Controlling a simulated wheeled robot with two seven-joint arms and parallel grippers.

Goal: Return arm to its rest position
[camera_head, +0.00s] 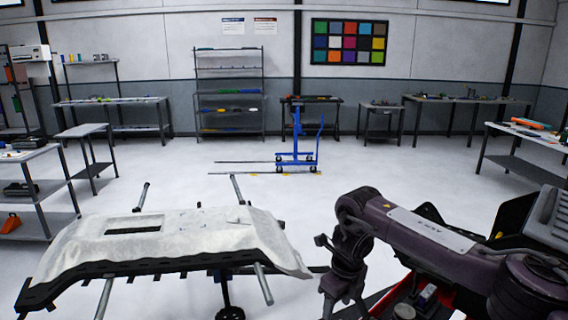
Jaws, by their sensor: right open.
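My right arm comes in from the right edge and bends down at the wrist. My right gripper (342,296) hangs open, pointing down, near the bottom middle of the view. It is to the right of the wrapped panel and apart from it, with nothing seen between its fingers. The lower end of the gripper is small and dark, close to the bottom edge. My left arm and gripper are not in view.
A dark panel under wrinkled white vinyl (180,236) lies on a stand with metal bars (262,284) sticking out. A red-edged tray with small items (428,292) lies below my right arm. A blue trolley (296,152) stands behind on open white floor. Benches and shelves line the walls.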

